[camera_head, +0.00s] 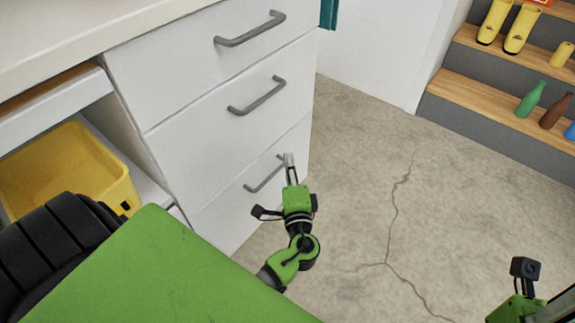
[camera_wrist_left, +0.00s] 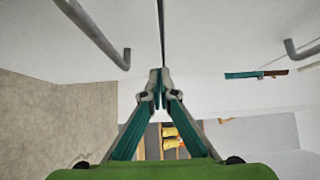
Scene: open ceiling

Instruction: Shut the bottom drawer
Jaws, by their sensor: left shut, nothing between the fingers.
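The white bottom drawer (camera_head: 226,216) is the lowest of three stacked drawers, and its front looks about level with the drawer above. Its grey bar handle (camera_head: 262,178) is partly hidden by my left gripper (camera_head: 289,158). My left gripper is shut and empty in front of the drawer fronts near that handle; contact cannot be told. In the left wrist view its fingertips (camera_wrist_left: 158,84) meet near the seam between two fronts, with a grey handle (camera_wrist_left: 98,36) at upper left. Part of my right wrist shows at the head view's lower right, its fingers unclear.
The middle drawer (camera_head: 200,140) and top drawer (camera_head: 170,70) are above. A yellow bin (camera_head: 110,170) sits in the open shelf at left. Cracked concrete floor (camera_head: 350,200) is free to the right. Wooden steps (camera_head: 480,95) hold boots and bottles.

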